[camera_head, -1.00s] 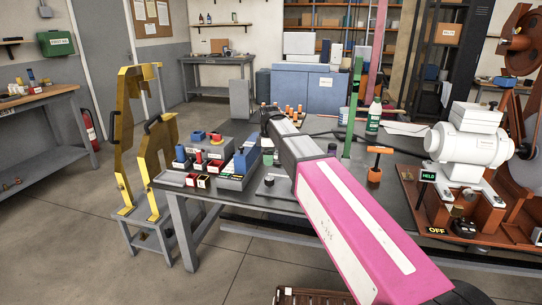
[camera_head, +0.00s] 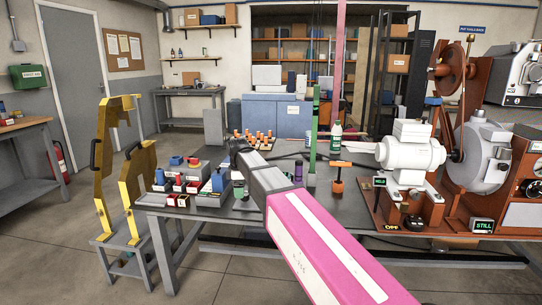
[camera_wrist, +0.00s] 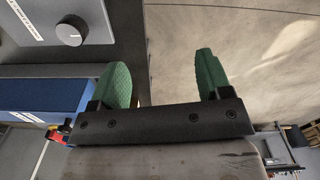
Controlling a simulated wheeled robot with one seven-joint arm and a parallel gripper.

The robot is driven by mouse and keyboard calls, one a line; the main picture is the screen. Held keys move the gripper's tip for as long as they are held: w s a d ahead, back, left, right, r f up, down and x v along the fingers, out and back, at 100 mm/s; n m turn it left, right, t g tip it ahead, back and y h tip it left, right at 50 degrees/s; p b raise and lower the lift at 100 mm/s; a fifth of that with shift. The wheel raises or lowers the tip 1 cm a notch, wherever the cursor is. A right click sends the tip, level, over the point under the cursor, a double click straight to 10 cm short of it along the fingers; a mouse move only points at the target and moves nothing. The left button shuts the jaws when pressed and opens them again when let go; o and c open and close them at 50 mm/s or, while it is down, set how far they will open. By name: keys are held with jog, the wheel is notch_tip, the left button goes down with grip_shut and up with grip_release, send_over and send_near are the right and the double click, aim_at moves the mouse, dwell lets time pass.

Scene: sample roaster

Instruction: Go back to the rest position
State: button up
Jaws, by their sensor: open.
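My gripper (camera_wrist: 162,66) is open in the wrist view, its two green-padded fingers apart with nothing between them. Behind the fingers show a grey table edge and the concrete floor. In the head view my pink and grey arm reaches from the lower right over the workbench (camera_head: 350,212). Its dark far end (camera_head: 238,148) is above the bench near the small bins, and the fingers are too small there to make out.
Red and blue bins (camera_head: 190,186) stand at the bench's left end, with orange-topped pieces (camera_head: 258,137) behind. A green post (camera_head: 314,130) and orange T-handle (camera_head: 338,178) stand right of my arm. The brown roaster (camera_head: 470,180) is at right, yellow frames (camera_head: 104,160) at left.

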jog(key=s+d+f+m, duration=0.6)
jog(key=d+f, duration=0.2)
jog(key=d, duration=0.2)
jog(key=s+d+f+m, duration=0.5)
jog(key=d+f, duration=0.3)
jog(key=d, duration=0.3)
jog(key=s+d+f+m, duration=0.6)
jog(key=d+f+m, duration=0.1)
jog(key=d, duration=0.3)
jog(key=shift+s+d+f+m, duration=0.3)
jog(key=shift+s+f, duration=0.05)
jog(key=shift+f, duration=0.3)
